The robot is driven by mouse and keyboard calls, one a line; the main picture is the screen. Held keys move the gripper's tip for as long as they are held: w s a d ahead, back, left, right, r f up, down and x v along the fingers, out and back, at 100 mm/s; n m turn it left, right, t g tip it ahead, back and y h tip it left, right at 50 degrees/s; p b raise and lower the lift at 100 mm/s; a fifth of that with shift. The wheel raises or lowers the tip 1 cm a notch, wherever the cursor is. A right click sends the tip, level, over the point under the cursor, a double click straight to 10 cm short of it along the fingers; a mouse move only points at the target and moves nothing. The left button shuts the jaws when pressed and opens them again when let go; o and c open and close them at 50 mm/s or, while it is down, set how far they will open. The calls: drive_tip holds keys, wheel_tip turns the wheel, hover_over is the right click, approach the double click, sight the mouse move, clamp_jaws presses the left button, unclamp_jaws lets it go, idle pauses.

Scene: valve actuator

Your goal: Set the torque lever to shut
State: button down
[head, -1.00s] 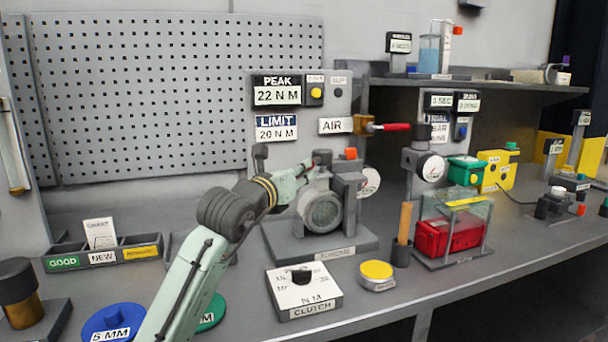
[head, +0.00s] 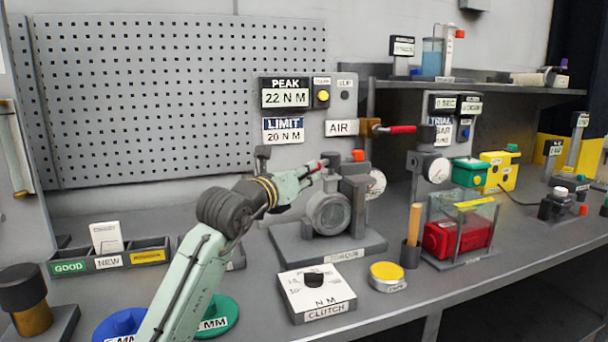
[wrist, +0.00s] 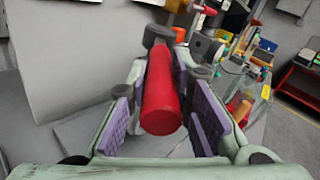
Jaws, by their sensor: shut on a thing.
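The torque lever has a red handle (wrist: 161,95) on a dark grey end piece, seen in the wrist view. My gripper (wrist: 160,88) has its purple-padded fingers on both sides of this handle and is shut on it. In the head view my gripper (head: 316,170) is at the upper left of the grey torque rig (head: 330,212), with a small bit of red showing at its tip. The fingers and arm hide most of the lever there. I cannot read any mark of the lever's position.
A white clutch box (head: 316,292) and a yellow-topped tin (head: 387,272) stand in front of the rig. A red-handled air valve (head: 400,129) juts out above right. A dial gauge (head: 434,168) stands to the right. Blue and green discs lie near my arm.

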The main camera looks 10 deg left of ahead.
drive_tip(key=c, duration=1.4)
unclamp_jaws()
drive_tip(key=shift+c, duration=0.2)
drive_tip(key=v, duration=1.2)
drive_tip(key=shift+c, duration=0.4)
